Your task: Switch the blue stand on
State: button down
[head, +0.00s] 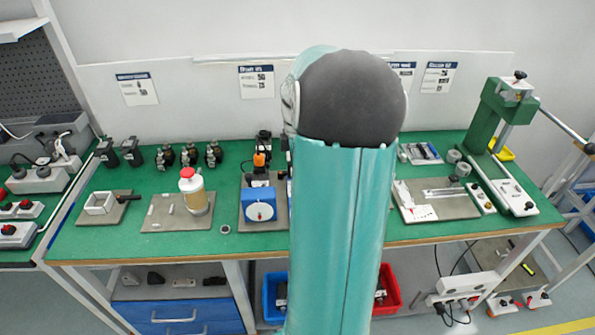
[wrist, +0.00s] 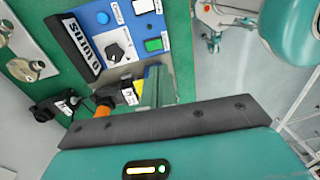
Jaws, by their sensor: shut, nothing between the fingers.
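In the wrist view a blue stand panel (wrist: 122,28) fills the upper middle. My gripper (wrist: 157,82) is shut and empty, just below the panel in this view, seemingly apart from the buttons. My arm hides the gripper in the head view. A blue box with a white dial (head: 259,205) stands left of my arm; whether it belongs to this panel is unclear.
A green press (head: 497,115) stands at the right. An orange-topped part (wrist: 103,107) and black parts sit close to my gripper.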

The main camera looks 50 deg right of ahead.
jog(key=f, duration=0.7)
jog(key=a+f, duration=0.1)
jog(key=f, duration=0.3)
jog(key=shift+s+a+f, duration=0.1)
jog(key=shift+s+f, duration=0.1)
jog(key=shift+s, duration=0.2)
jog(key=shift+a+f, duration=0.1)
jog(key=shift+f, duration=0.1)
jog(key=shift+w+d+r, duration=0.1)
jog(key=shift+w+d, duration=0.45)
jog(key=shift+d, duration=0.1)
jog(key=shift+s+r, duration=0.1)
jog(key=shift+r, duration=0.1)
